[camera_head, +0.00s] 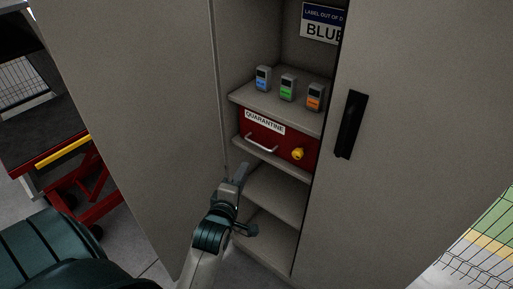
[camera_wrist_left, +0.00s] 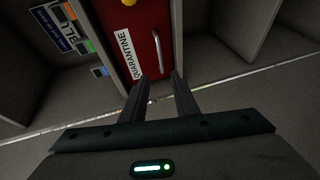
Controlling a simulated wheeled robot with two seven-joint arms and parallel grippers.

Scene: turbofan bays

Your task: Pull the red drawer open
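The red drawer (camera_head: 281,146) is shut in the cabinet, under a shelf. It has a white QUARANTINE label (camera_head: 264,122), a pale bar handle (camera_head: 261,146) on its left part and a yellow knob (camera_head: 298,154) on its right. My left gripper (camera_head: 246,203) is open and empty, in front of and below the drawer, apart from the handle. In the left wrist view the drawer (camera_wrist_left: 144,22) and its handle (camera_wrist_left: 158,53) lie just beyond the open fingertips (camera_wrist_left: 160,77). My right gripper is not in view.
Three small devices with blue (camera_head: 263,78), green (camera_head: 287,87) and orange (camera_head: 315,97) faces stand on the shelf above. Open cabinet doors flank the bay; the right one (camera_head: 410,130) has a black handle (camera_head: 349,125). Lower shelves (camera_head: 276,188) look empty. A red cart (camera_head: 85,180) stands left.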

